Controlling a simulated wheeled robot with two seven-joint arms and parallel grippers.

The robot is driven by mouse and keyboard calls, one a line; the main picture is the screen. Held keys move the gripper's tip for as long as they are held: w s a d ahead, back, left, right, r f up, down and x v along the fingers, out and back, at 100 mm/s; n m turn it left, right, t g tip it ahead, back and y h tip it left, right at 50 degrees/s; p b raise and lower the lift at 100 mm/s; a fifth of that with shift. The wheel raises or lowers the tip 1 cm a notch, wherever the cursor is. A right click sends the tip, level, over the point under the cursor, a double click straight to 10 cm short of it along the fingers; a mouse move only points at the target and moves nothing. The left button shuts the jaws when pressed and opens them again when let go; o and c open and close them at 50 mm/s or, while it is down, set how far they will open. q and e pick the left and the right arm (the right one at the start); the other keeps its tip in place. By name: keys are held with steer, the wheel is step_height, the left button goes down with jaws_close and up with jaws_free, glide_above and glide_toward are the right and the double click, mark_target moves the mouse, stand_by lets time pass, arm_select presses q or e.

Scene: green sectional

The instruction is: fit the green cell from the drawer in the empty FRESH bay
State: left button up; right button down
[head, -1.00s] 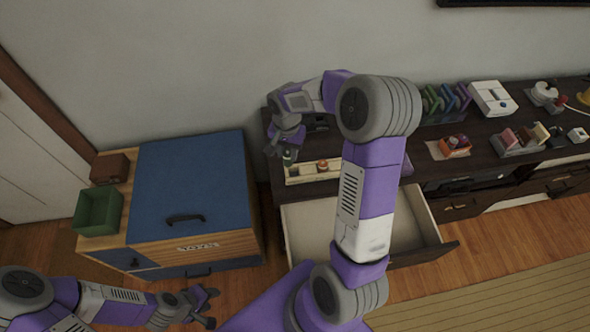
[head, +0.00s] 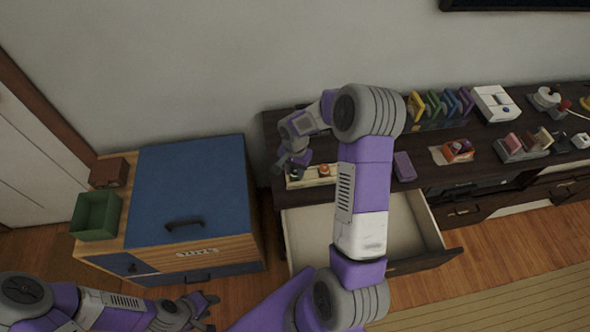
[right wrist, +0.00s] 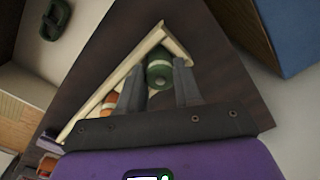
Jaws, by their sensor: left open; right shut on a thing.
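My right gripper (head: 291,164) is over the left end of a cream holder (head: 312,181) on the dark cabinet. In the right wrist view this gripper (right wrist: 160,82) is shut on the green cell (right wrist: 159,68), a green cylinder with a pale band. The cell is at one end of the cream holder (right wrist: 100,106), within its outline; I cannot tell whether it is seated. An orange cell (head: 324,170) stands in the holder beside it. My left gripper (head: 207,307) is open and empty, low at the left. No bay label is readable.
A blue-topped cabinet (head: 190,185) with a green box (head: 96,214) stands left. Colored upright items (head: 440,106) and gadgets crowd the cabinet top.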

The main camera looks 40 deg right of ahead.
steer(key=shift+f, duration=0.1)
steer(key=c, duration=0.8)
jaws_free()
